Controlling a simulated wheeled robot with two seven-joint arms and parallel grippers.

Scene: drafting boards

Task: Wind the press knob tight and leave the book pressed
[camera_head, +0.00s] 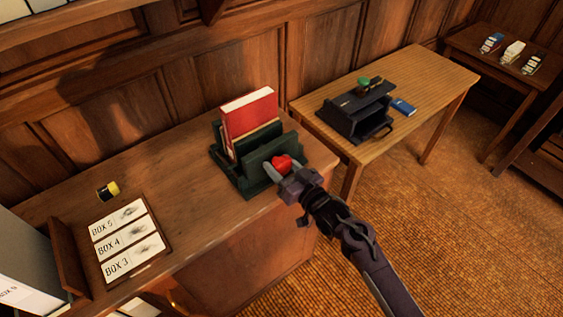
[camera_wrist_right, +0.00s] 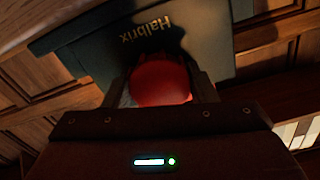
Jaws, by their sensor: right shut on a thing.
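The dark green press (camera_head: 242,184) stands near the right end of the wooden desk. A red book (camera_head: 250,118) stands upright in it, with a tan edge beside it. The red knob (camera_head: 283,162) is on the press's near right face. My right gripper (camera_head: 281,168) is shut on the red knob, one finger on each side. In the right wrist view the knob (camera_wrist_right: 160,84) sits between the fingers, in front of the green plate (camera_wrist_right: 150,40) marked "Halbrix". How tight the knob is cannot be told. My left gripper is not in view.
A card with box labels (camera_head: 127,240) and a small yellow and black item (camera_head: 108,190) lie on the desk's left. A lighter table (camera_head: 425,85) at right bears a black device (camera_head: 358,108) and a blue book (camera_head: 403,107). A wood-panelled wall stands behind.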

